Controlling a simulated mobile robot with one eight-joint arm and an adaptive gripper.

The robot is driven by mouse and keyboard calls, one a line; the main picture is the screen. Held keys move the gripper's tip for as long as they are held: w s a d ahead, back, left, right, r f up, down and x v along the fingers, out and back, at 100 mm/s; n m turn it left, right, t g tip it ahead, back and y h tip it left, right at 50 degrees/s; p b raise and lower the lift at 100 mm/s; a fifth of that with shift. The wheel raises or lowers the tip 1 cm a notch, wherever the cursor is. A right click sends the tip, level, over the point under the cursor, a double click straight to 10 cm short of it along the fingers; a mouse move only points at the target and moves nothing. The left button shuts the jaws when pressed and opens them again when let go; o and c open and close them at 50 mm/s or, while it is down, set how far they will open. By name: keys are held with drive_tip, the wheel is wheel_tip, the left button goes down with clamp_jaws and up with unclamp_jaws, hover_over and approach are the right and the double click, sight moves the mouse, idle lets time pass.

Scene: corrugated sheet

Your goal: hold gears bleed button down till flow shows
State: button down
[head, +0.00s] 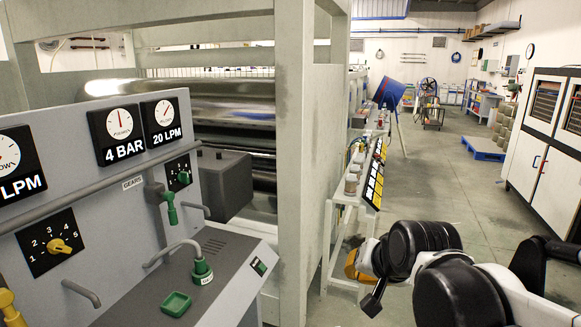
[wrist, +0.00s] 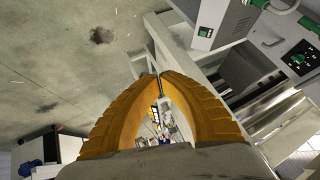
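A grey console carries a "GEARS" label (head: 133,182) with a green tap-like fitting (head: 170,208) below it. On its sloping top are a bent pipe ending in a green fitting (head: 202,270) with a small white tag, a green square dish (head: 175,303) and a small black plate with a green mark (head: 259,266). I cannot tell which part is the bleed button; the tag is too small to read. No flow is visible. My gripper (head: 362,272) is right of the console, well apart from it. In the wrist view its yellow fingers (wrist: 160,76) meet at the tips, empty.
Gauges marked "4 BAR" (head: 119,125) and "20 LPM" (head: 162,115) stand above. A yellow selector knob (head: 60,246) is at left. A pale upright post (head: 295,150) and a white bench (head: 345,205) stand between console and aisle. The floor (head: 450,190) ahead is mostly clear.

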drive_tip(key=s+d+f+n, duration=0.2)
drive_tip(key=s, duration=0.6)
drive_tip(key=s+d+f+n+g+h, duration=0.1)
drive_tip(key=s+d+f, duration=0.1)
drive_tip(key=s, duration=0.6)
drive_tip(key=shift+d+f+n, duration=0.35)
drive_tip(key=shift+f+n, duration=0.05)
drive_tip(key=shift+f, duration=0.25)
